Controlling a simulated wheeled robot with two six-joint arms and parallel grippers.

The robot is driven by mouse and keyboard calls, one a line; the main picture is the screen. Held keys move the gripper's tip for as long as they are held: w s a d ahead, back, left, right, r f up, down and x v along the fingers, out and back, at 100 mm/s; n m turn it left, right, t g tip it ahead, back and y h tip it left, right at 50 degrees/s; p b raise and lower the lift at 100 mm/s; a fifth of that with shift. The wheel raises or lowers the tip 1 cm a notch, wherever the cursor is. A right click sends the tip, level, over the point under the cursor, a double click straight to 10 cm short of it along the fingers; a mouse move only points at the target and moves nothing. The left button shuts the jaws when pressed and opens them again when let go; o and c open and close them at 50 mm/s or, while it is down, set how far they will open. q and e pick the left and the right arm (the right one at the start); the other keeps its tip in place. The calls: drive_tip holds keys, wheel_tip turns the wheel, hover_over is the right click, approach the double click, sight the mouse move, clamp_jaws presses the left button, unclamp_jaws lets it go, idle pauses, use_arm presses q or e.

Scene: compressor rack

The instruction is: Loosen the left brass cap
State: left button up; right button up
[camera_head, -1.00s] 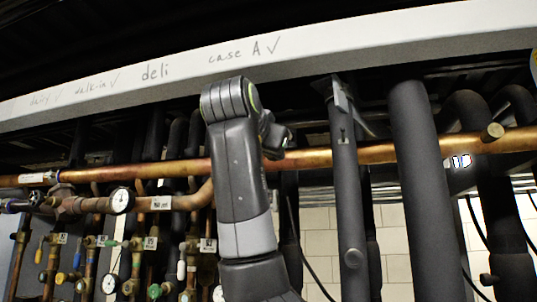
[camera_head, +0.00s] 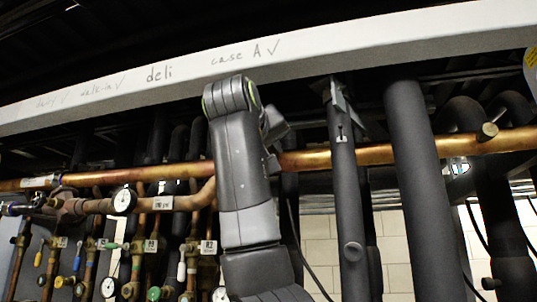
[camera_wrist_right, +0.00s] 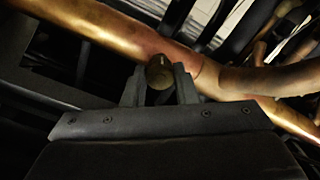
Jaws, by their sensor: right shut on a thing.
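The left brass cap (camera_wrist_right: 159,72) sits at the copper pipe (camera_wrist_right: 110,30) in the right wrist view. My right gripper (camera_wrist_right: 160,86) is shut on this cap, with one finger on each side of it. In the head view my arm hides this cap, and only a dark part of the right gripper (camera_head: 275,130) shows beside the arm, in front of the copper pipe (camera_head: 310,160). Another brass cap (camera_head: 487,131) is on the same pipe at the far right, clear of the gripper. My left gripper is not in view.
A white beam (camera_head: 330,55) with handwriting crosses above the pipe. Thick black insulated pipes (camera_head: 420,190) stand to the right of my arm. Gauges (camera_head: 124,201) and valves crowd the lower left.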

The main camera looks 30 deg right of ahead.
drive_tip(key=n+b, duration=0.1)
drive_tip(key=n, duration=0.6)
drive_tip(key=shift+b, duration=0.3)
drive_tip(key=n+b, duration=0.1)
drive_tip(key=n, duration=0.6)
idle(0.4)
drive_tip(key=o, duration=1)
